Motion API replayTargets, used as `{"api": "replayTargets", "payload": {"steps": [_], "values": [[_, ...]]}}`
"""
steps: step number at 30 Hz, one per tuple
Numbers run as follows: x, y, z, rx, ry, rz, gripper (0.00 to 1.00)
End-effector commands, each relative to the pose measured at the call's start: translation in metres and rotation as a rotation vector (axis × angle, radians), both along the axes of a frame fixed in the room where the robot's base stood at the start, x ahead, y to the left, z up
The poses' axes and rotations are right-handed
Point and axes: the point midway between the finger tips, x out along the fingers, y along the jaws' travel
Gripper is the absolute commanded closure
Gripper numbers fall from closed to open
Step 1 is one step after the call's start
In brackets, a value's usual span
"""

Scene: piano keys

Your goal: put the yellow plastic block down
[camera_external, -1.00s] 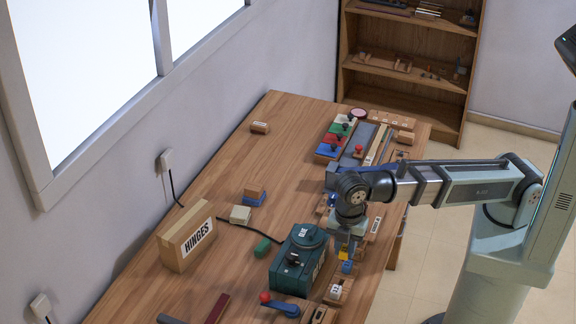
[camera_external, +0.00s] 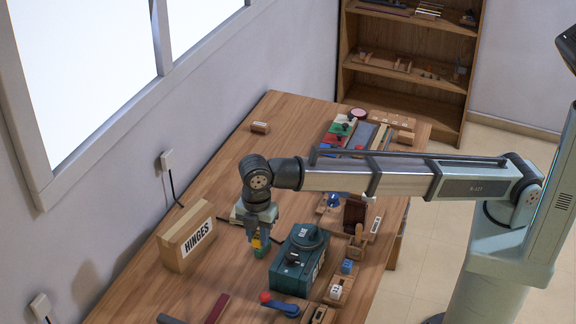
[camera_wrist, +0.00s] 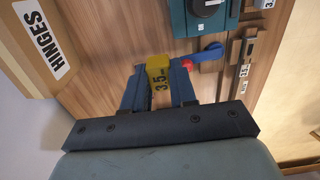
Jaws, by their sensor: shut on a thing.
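The yellow plastic block (camera_external: 256,243) is held in my gripper (camera_external: 259,238). My gripper points down over the wooden table (camera_external: 190,272), between the HINGES box and the green machine. The gap between the yellow block and the table is hard to judge.
The HINGES box (camera_external: 187,236) stands left of my gripper, and the dark green machine (camera_external: 298,262) stands right. A red-knobbed blue handle (camera_external: 281,304) lies nearer the front.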

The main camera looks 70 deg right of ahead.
Motion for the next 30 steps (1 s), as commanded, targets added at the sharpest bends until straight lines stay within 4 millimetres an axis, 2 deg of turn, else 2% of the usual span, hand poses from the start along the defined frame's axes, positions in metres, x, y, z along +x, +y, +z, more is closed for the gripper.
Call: {"api": "replayTargets", "payload": {"steps": [1,3,9,10,15,26,30], "values": [[0.022,0.008,0.001,0.000,0.000,-0.001,1.00],[0.039,0.012,-0.001,0.000,0.000,0.000,1.00],[0.076,0.019,-0.007,0.000,0.001,0.000,1.00],[0.071,0.017,-0.014,-0.001,0.002,0.001,1.00],[0.069,0.016,-0.038,-0.001,0.001,0.001,1.00],[0.069,0.017,-0.071,0.000,0.001,0.000,1.00],[0.068,0.017,-0.094,-0.001,0.001,0.000,1.00]]}}
